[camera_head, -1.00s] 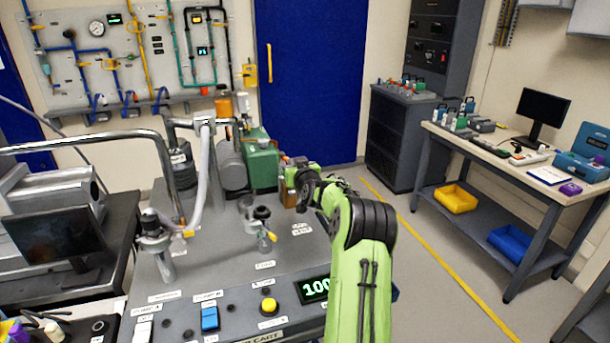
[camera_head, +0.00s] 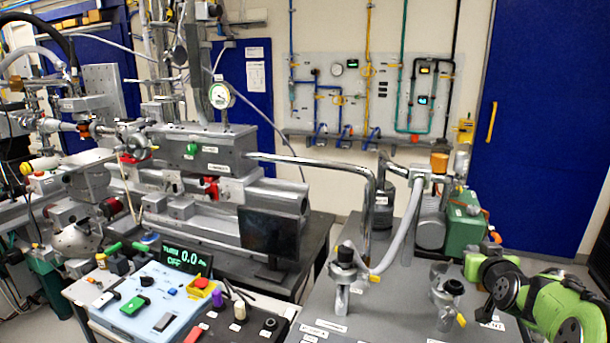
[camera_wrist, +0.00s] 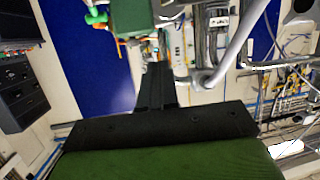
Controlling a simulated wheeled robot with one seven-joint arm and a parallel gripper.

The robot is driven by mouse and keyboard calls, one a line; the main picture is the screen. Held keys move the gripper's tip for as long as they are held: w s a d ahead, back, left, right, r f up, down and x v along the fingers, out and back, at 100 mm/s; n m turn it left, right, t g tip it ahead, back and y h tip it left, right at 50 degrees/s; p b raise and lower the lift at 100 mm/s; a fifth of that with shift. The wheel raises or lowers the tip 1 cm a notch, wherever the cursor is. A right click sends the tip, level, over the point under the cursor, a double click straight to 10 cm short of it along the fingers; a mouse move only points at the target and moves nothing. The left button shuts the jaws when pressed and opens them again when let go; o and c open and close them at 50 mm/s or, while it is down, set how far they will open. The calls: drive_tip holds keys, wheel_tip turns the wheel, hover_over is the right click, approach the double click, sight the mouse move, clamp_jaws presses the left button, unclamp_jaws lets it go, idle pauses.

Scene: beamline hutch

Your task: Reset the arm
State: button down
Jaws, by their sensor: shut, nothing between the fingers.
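My gripper (camera_wrist: 157,88) shows in the wrist view as a dark palm with narrow black fingers held together, with nothing between them. My green and black arm (camera_head: 545,305) is at the lower right of the head view, beside the pump cart (camera_head: 385,318). The arm is bent, and the gripper itself cannot be made out there. In the wrist view the surroundings look turned over, with the blue door (camera_wrist: 85,55) behind the fingers.
The grey cart carries a green pump (camera_head: 465,228), a grey hose (camera_head: 400,235) and valves with yellow handles. A bent metal pipe (camera_head: 320,165) crosses to the beamline equipment (camera_head: 205,150). A piped wall panel (camera_head: 370,95) stands behind.

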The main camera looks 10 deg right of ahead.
drive_tip(key=s+a+r+n+g+y+p, duration=0.1)
drive_tip(key=s+a+r, duration=0.15)
drive_tip(key=a, duration=0.45)
drive_tip(key=s+a+r+n+g+y+p, duration=0.15)
drive_tip(key=s+a, duration=0.25)
drive_tip(key=a, duration=0.4)
drive_tip(key=s+a+r+n+g+y+p, duration=0.1)
drive_tip(key=s+a+r+g, duration=0.15)
drive_tip(key=a, duration=0.45)
drive_tip(key=s+a+f+g+p, duration=0.1)
drive_tip(key=s+a, duration=0.3)
drive_tip(key=s, duration=0.7)
drive_tip(key=s+a+f+g+y+p, duration=0.1)
drive_tip(key=s+a, duration=0.3)
drive_tip(key=s, duration=0.6)
drive_tip(key=shift+s+a+f+g+p, duration=0.25)
drive_tip(key=shift+s+f+g+p, duration=0.1)
drive_tip(key=shift+f+g, duration=0.25)
drive_tip(key=shift+y, duration=0.25)
